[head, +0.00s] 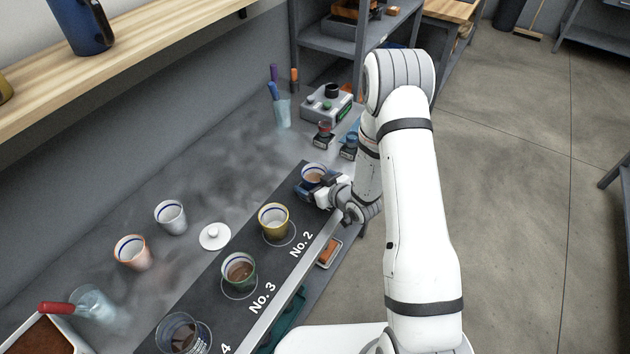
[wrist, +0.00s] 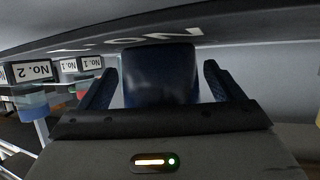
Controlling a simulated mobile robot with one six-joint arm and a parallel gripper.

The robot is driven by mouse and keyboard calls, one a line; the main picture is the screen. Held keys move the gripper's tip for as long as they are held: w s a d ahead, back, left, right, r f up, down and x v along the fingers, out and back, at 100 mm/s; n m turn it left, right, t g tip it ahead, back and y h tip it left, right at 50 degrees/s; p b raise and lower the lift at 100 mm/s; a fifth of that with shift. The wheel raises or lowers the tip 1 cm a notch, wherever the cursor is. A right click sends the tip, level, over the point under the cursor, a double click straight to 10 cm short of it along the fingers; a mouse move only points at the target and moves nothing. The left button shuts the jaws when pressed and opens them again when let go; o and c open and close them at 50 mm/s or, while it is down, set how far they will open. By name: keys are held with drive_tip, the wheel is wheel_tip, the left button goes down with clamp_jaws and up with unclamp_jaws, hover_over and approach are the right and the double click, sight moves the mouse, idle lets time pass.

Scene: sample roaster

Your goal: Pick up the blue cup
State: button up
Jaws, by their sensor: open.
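The blue cup (head: 313,174) stands upright at the far end of the dark numbered strip, with something brown inside. My gripper (head: 318,187) is at the cup, low on its near side, and partly hides it. In the wrist view the dark blue cup (wrist: 158,78) sits between the two fingers of my gripper (wrist: 161,85). The fingers are open, one on each side, with a visible gap on both sides of the cup. The cup still rests on the strip.
A yellow cup (head: 274,221), a green cup (head: 239,271) and a glass (head: 182,335) stand along the strip. Small jars (head: 324,134) stand behind. A shelf (head: 150,50) overhangs the upper left.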

drive_tip(key=shift+c, duration=0.4)
drive_tip(key=c, duration=1.2)
drive_tip(key=shift+r, duration=0.2)
